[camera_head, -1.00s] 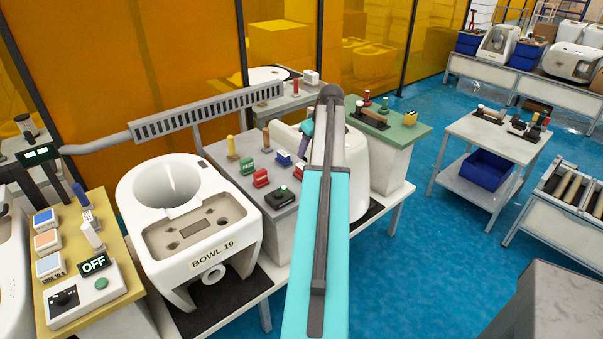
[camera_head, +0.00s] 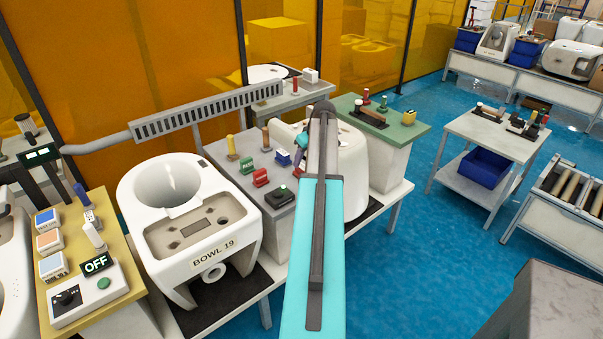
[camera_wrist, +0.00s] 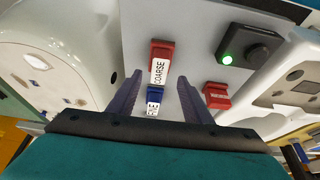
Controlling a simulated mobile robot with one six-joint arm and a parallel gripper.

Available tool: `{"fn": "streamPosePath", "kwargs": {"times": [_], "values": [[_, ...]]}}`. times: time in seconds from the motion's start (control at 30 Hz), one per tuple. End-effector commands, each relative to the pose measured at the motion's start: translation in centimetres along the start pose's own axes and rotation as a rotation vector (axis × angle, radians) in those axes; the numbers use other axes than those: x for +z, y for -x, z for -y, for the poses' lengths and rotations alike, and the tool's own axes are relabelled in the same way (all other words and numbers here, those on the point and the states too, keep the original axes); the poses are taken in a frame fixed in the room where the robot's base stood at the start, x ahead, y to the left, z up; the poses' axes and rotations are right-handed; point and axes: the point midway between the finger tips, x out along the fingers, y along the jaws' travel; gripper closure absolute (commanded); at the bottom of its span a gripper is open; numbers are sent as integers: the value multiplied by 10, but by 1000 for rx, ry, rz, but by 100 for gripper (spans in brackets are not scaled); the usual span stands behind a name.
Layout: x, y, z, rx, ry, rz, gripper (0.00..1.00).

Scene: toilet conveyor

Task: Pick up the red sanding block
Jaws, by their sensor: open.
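The red sanding block (camera_wrist: 160,52), labelled COARSE, lies on the grey bench top in the wrist view. A blue block (camera_wrist: 155,97) with a partly hidden label lies just behind it, nearer my wrist. My gripper (camera_wrist: 160,79) is open and empty, its two purple fingers spread to either side of the blocks and their tips near the red block's lower end. Whether the fingers reach down beside it I cannot tell.
A red stamp-like item (camera_wrist: 216,95) lies close right of the fingers in the wrist view. A control box (camera_wrist: 247,47) with a lit green button is beyond it. White bowls flank the bench; one reads BOWL 19 (camera_head: 213,250). A green-topped stand (camera_head: 395,130) is on the right.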

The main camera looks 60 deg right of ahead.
Motion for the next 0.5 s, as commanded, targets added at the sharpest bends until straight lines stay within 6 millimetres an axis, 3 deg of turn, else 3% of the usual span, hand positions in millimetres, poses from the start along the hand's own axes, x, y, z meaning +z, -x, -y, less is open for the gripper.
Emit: {"fn": "streamPosePath", "kwargs": {"times": [0.17, 0.5], "values": [[0, -5, 0, -1, 0, 0, 55], [1, -34, -1, -2, 1, 1, 55]]}}
